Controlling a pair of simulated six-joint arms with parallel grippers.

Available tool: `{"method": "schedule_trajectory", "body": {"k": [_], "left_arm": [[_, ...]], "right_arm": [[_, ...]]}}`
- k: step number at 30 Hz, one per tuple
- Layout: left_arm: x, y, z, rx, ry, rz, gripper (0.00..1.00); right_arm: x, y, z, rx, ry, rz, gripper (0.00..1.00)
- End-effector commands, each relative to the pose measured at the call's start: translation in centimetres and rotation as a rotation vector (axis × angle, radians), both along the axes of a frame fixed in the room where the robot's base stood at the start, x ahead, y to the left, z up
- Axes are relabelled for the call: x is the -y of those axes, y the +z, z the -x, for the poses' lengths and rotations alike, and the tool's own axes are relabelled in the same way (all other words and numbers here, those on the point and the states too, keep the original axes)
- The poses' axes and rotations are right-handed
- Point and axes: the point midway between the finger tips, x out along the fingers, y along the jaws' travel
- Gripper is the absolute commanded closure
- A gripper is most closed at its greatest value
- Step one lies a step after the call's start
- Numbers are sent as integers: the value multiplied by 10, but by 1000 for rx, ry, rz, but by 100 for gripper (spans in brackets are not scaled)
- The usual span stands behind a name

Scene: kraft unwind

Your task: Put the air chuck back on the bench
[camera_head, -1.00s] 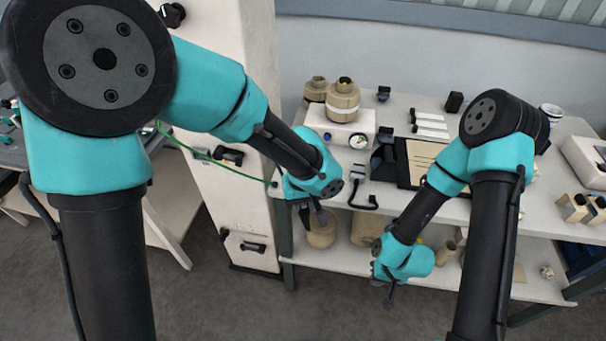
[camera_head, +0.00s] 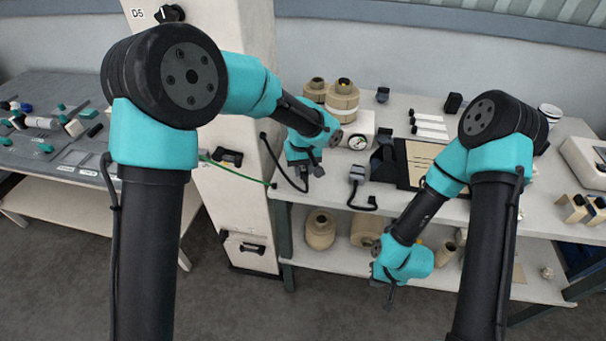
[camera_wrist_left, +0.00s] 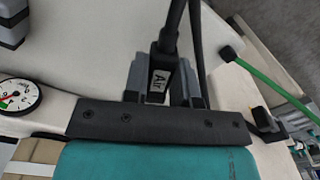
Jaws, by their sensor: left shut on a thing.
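The air chuck (camera_wrist_left: 160,82) is a dark piece with a white "Air" label and a black hose running up from it in the left wrist view. My left gripper (camera_head: 306,168) is shut on it, a grey finger on either side. In the head view this gripper is over the left front corner of the bench (camera_head: 395,205), and the chuck is too small to make out clearly there. Whether it touches the bench top cannot be told. My right gripper (camera_head: 390,296) hangs low in front of the bench's lower shelf, its jaws too small to read.
A box with a round gauge (camera_head: 357,141) stands right of the left gripper. A grey-black handle with a short cable (camera_head: 360,190) lies near the front edge. A green hose (camera_head: 235,171) runs by the white column (camera_head: 232,205). Tan rolls (camera_head: 341,102) stand behind.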

Motion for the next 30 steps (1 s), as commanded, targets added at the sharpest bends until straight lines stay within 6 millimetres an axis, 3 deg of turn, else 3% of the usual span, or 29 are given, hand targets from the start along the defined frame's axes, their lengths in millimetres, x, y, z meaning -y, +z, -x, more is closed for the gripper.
{"method": "schedule_trajectory", "body": {"k": [7, 15, 27, 28, 30], "left_arm": [[0, -2, -10, 0, 1, 0, 100], [0, -35, -8, -1, -1, -1, 100], [0, -39, -8, 0, 0, 0, 100], [0, -39, -8, 0, 0, 0, 74], [0, -39, -8, 0, 0, 0, 67]], "right_arm": [[0, 0, 0, 0, 0, 0, 100], [0, 0, 0, 0, 0, 0, 100], [0, 0, 0, 0, 0, 0, 100], [0, 0, 0, 0, 0, 0, 100], [0, 0, 0, 0, 0, 0, 100]]}}
